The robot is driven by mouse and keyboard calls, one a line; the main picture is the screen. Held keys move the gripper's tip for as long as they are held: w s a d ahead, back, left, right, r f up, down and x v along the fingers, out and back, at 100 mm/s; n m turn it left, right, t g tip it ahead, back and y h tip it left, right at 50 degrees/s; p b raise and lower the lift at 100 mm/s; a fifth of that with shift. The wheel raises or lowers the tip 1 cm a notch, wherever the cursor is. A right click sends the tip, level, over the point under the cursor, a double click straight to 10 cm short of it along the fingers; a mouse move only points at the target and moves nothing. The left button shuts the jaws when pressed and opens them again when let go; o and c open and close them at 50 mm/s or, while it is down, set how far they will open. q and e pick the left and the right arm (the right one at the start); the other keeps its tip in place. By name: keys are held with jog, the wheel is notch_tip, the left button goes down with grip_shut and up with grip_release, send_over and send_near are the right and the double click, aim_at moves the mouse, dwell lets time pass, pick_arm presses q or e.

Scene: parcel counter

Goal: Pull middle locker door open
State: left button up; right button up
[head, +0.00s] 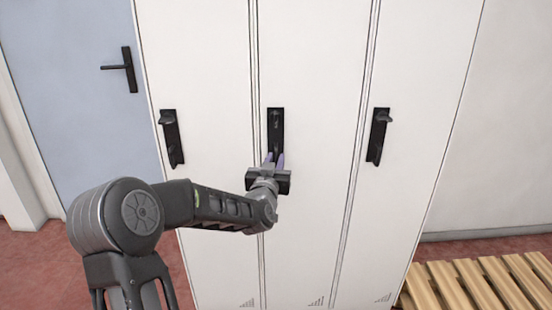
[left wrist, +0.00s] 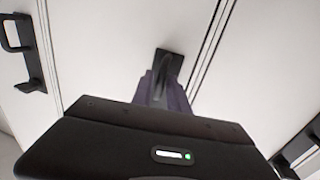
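The middle locker door (head: 309,110) is white and sits flush between its neighbours, closed. Its black upright handle (head: 276,122) is on the left side of the door. The contact itself is partly hidden by the gripper body. My right gripper is in neither view.
The left locker (head: 205,70) and right locker (head: 420,70) have similar black handles and look closed. A blue-grey door (head: 75,60) stands at the far left. A slatted wooden bench (head: 480,285) is at the lower right. Red floor (head: 50,265) shows at the lower left.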

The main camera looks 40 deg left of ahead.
pick_arm(q)
jog(key=shift+w+a, duration=0.25)
jog(key=shift+w, duration=0.3)
grip_shut()
dwell(1.1)
